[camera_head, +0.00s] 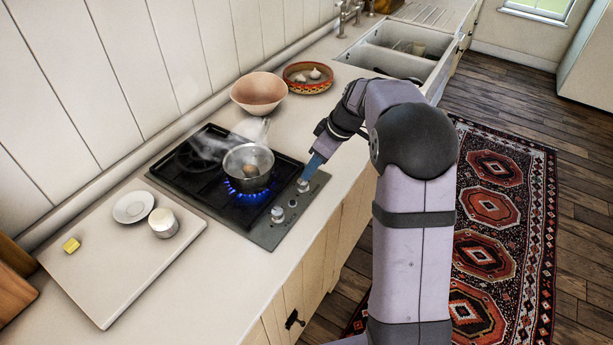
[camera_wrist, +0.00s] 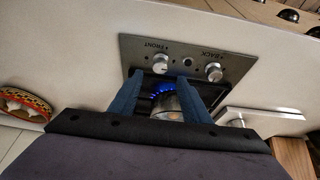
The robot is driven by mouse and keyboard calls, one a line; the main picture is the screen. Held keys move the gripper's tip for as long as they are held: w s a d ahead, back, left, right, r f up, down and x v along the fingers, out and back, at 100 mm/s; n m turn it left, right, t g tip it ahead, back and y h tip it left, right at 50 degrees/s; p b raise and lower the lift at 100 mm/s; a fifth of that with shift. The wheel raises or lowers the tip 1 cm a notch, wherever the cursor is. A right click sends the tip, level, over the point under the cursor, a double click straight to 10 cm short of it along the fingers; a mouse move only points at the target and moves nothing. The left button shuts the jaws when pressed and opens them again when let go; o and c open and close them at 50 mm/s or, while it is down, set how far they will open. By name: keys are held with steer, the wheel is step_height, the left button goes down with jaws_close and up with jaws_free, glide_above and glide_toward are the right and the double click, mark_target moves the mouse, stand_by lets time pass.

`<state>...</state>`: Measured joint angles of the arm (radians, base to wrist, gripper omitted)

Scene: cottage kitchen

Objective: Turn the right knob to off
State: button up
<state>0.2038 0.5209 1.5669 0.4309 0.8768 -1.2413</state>
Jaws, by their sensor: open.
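The right knob (camera_head: 303,186) is a small silver knob on the hob's front control strip, at the end nearest my gripper. In the wrist view it is the knob (camera_wrist: 160,63) under the word FRONT, on the left of the panel. My gripper (camera_head: 309,171) is open, with its blue fingers pointing down close to this knob. In the wrist view the two fingertips (camera_wrist: 161,77) are spread apart, with the knob in line with the gap. I cannot tell whether they touch it. Blue flames (camera_wrist: 162,89) burn under a steaming saucepan (camera_head: 246,166).
The other knob (camera_head: 278,214), marked BACK, is on the same strip, with a small round button (camera_head: 292,203) between. A bowl (camera_head: 258,92) and a garlic dish (camera_head: 308,77) stand behind the hob.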

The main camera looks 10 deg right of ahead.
mark_target(303, 184)
steer(key=shift+p+x, duration=1.3)
steer(key=shift+x, duration=2.3)
steer(key=shift+c, duration=0.5)
steer(key=c, duration=0.9)
